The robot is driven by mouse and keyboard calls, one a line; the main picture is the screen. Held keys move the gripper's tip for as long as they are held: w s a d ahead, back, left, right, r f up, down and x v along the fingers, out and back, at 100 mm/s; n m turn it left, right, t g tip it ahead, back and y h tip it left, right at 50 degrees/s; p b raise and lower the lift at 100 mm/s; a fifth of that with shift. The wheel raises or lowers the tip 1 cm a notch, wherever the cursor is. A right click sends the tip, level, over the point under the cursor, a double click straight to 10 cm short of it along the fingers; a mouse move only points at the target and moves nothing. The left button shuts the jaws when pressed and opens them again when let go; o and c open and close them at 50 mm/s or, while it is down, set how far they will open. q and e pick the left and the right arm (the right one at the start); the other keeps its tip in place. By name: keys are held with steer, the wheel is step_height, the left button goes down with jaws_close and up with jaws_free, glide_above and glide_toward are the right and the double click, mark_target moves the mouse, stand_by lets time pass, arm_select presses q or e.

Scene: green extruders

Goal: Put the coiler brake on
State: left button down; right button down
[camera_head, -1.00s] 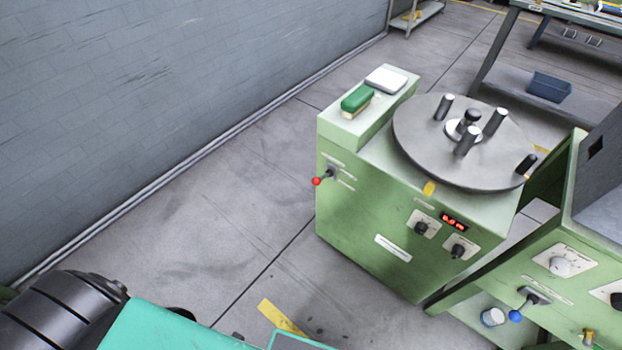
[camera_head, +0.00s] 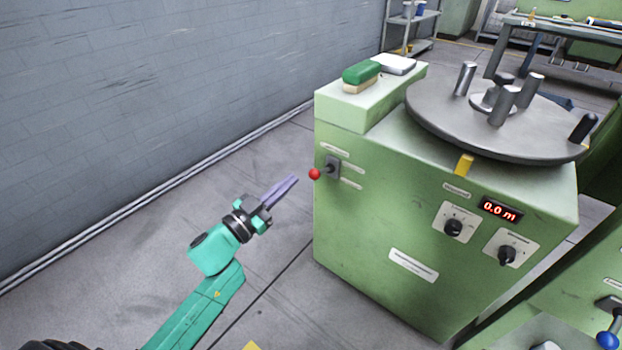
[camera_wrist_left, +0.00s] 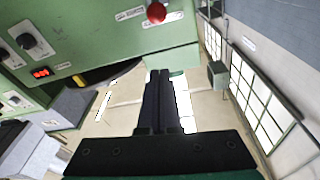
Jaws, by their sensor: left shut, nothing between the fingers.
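The coiler is a green cabinet (camera_head: 375,215) with a grey round turntable (camera_head: 440,115) on top. A lever with a red ball knob (camera_head: 314,174) sticks out from a dark slotted plate on its front, near the upper left corner. The red knob also shows at the top of the left wrist view (camera_wrist_left: 156,12). My left gripper (camera_head: 293,180) is shut and empty, its purple fingers pointing at the knob from the left with a small gap. In the left wrist view its dark fingers (camera_wrist_left: 161,90) lie together below the knob. My right gripper is out of view.
A green-and-cream brush (camera_head: 361,76) and a white item (camera_head: 395,64) lie on the cabinet's raised box. The panel has a red display reading 0.0 m (camera_head: 499,209) and two dark knobs. A blue-knobbed lever (camera_head: 607,340) is at lower right. Clear floor lies left.

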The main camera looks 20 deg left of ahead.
mark_target(311, 172)
arm_select(q)
steer(key=shift+w, duration=0.1)
